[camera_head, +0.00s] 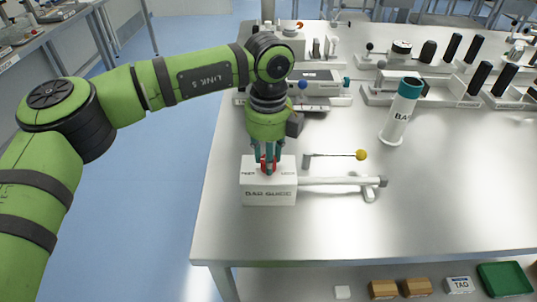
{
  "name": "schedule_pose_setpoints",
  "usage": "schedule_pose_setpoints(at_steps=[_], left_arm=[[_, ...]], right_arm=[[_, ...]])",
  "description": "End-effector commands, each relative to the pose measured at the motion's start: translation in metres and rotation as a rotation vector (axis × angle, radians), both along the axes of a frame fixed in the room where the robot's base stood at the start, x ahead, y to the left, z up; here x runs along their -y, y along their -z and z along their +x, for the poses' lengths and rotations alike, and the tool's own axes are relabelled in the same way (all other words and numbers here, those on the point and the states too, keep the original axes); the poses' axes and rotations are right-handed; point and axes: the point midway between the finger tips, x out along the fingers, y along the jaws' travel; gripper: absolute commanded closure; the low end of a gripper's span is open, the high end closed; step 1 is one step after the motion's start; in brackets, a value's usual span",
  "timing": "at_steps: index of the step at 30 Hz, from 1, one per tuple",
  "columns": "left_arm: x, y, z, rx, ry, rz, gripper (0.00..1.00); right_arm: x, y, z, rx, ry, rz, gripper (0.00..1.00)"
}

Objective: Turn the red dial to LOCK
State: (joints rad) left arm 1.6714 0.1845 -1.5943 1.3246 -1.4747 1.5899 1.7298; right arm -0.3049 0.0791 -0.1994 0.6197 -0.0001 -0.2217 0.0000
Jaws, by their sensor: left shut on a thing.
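A white box (270,192) stands on the metal table near its left front edge. The red dial (268,164) sits on top of the box, with small dark lettering on either side of it; the right-hand word looks like LOCK. My left gripper (268,165) points straight down from above and is shut on the red dial. Its teal fingers stand around the dial and hide much of it, so I cannot tell which way the dial points. My right gripper is not in view.
A white rod (340,181) runs right from the box, beside a thin lever with a yellow knob (361,155). White instruments (420,90) line the back. The table's right front is clear.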

Motion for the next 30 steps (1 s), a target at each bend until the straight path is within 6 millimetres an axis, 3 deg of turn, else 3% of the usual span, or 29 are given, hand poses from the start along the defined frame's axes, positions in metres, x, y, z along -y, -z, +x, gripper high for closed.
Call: schedule_pose_setpoints(at_steps=[11,30], left_arm=[[0.001,0.003,-0.001,-0.002,0.108,-0.001,1.0],[0.001,0.003,-0.001,-0.003,0.682,-0.002,1.0]], right_arm=[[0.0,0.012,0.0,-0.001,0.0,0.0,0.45],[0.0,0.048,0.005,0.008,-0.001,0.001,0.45]])
